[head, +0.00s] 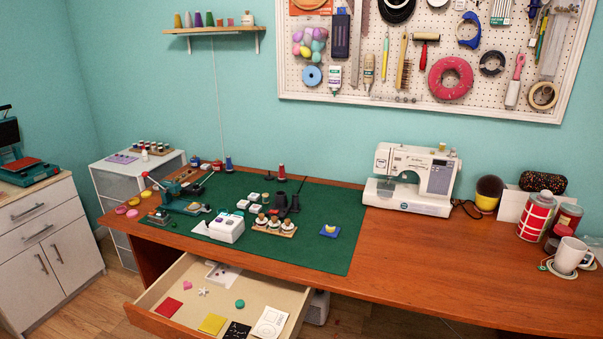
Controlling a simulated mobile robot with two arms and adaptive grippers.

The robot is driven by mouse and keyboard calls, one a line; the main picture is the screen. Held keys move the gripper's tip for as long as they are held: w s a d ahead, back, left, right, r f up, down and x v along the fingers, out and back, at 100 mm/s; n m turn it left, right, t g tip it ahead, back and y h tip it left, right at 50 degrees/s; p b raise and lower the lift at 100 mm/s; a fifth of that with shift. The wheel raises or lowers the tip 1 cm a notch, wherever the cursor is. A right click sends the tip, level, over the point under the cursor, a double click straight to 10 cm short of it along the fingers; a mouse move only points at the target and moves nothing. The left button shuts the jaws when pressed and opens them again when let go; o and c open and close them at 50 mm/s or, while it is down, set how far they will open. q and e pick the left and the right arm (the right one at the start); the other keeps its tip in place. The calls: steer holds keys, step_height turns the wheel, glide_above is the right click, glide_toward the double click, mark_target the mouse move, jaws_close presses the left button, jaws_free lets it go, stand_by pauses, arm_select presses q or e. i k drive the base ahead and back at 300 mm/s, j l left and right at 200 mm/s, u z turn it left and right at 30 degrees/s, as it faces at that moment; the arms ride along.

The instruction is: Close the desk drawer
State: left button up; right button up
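The desk drawer (190,271) is pulled out from under the left part of the wooden desk (420,262). Its pale inside holds a red square, a yellow square (212,324), a black patterned square, a white card (270,322) and small pieces. The lower part of its front is cut off by the bottom edge of the head view. Neither of my grippers shows in the head view.
A white drawer unit (113,184) and a cabinet (45,240) stand at left. Wood floor (85,308) is clear left of the drawer.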

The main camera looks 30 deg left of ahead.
mark_target(258, 291)
steer(key=u, duration=1.8)
